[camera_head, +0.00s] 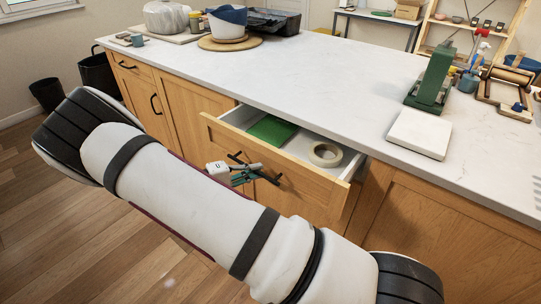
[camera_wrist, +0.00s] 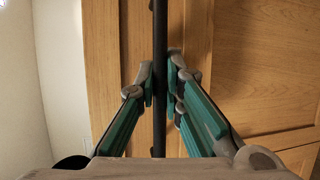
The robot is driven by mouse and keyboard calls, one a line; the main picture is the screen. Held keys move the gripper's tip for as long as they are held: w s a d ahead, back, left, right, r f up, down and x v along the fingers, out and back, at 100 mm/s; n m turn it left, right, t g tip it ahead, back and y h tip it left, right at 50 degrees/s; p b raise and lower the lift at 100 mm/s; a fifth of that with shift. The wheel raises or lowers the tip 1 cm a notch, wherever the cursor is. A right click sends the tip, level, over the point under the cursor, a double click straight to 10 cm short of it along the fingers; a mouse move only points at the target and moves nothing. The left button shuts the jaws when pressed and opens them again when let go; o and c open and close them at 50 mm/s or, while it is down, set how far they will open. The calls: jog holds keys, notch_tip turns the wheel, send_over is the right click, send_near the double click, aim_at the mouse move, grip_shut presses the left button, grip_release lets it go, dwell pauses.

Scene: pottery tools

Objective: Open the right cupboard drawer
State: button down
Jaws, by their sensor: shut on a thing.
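The cupboard drawer (camera_head: 315,190) is pulled out from the wooden counter, and its inside shows from above. Its black bar handle (camera_head: 267,178) is on the drawer front. My gripper (camera_head: 243,172) is at this handle, partly hidden behind my arm. In the wrist view the handle (camera_wrist: 160,28) runs as a dark upright bar between the green fingers of my gripper (camera_wrist: 160,80), which are shut on it. In the drawer lie a green item (camera_head: 272,130) and a pale ring-shaped roll (camera_head: 325,153).
The white countertop (camera_head: 300,95) spans above the drawer. On it are a white slab (camera_head: 420,133), a green tool stand (camera_head: 433,78) and a bowl (camera_head: 228,22) on a round board. A closed drawer (camera_head: 130,66) is at left. Dark bins (camera_head: 47,94) stand on the floor.

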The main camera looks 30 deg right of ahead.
jog(key=s+a, duration=0.4)
jog(key=a, duration=0.7)
jog(key=s+a+b, duration=0.1)
jog(key=s+a, duration=0.3)
jog(key=a, duration=0.6)
jog(key=shift+a, duration=0.4)
jog(key=c, duration=1.7)
grip_release()
jog(key=a, duration=0.4)
jog(key=a+r, duration=0.1)
jog(key=a, duration=0.3)
jog(key=a+r, duration=0.1)
jog(key=a, duration=0.3)
jog(key=shift+w, duration=0.35)
jog(key=shift+d, duration=0.1)
